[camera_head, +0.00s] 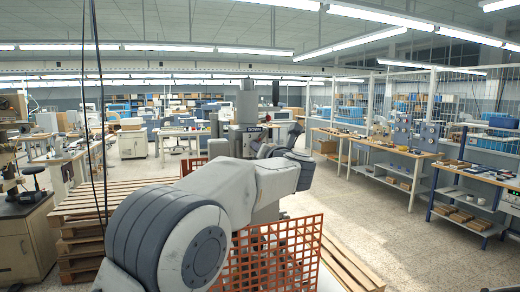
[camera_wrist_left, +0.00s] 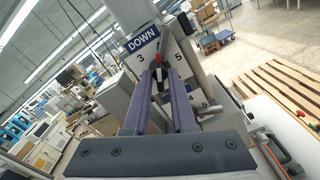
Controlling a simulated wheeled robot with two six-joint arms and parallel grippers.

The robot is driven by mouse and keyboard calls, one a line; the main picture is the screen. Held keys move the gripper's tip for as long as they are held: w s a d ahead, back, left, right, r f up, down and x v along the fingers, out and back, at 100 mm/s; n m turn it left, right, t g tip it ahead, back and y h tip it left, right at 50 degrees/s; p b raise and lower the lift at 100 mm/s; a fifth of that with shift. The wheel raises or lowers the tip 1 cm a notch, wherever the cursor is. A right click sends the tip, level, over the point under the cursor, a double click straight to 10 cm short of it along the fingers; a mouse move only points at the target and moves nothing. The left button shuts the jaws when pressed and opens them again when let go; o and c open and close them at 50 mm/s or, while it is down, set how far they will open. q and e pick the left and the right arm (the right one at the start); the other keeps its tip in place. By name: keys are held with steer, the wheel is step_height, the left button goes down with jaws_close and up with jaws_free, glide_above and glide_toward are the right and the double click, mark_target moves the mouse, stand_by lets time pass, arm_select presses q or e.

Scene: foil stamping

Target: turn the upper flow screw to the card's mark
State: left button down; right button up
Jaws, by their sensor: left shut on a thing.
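The flow screw (camera_wrist_left: 160,82) shows in the left wrist view as a black knob with a red part at its top. It stands in front of a pale plate (camera_wrist_left: 177,50) marked 3 and 5, below a DOWN sign (camera_wrist_left: 143,40). My left gripper (camera_wrist_left: 163,72) is shut on the knob, its two dark fingers on either side. The fingers hide part of the knob and plate. Where the red part points against the marks is too small to tell. In the head view my left arm reaches to the grey machine (camera_head: 247,105), and hides the screw. My right gripper is out of view.
An orange mesh guard (camera_head: 275,255) and wooden pallets (camera_head: 75,215) stand near the machine. A bar with a red knob (camera_wrist_left: 300,113) is at the right in the wrist view. Workbenches (camera_head: 375,145) line the right side, with open floor before them.

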arm_select(q)
steer(key=shift+m, duration=0.3)
stand_by(0.4)
steer(key=c, duration=0.9)
jaws_free()
steer(key=shift+c, duration=0.2)
steer(key=b+v, duration=0.6)
steer(key=v, duration=0.4)
steer(key=shift+s, duration=0.25)
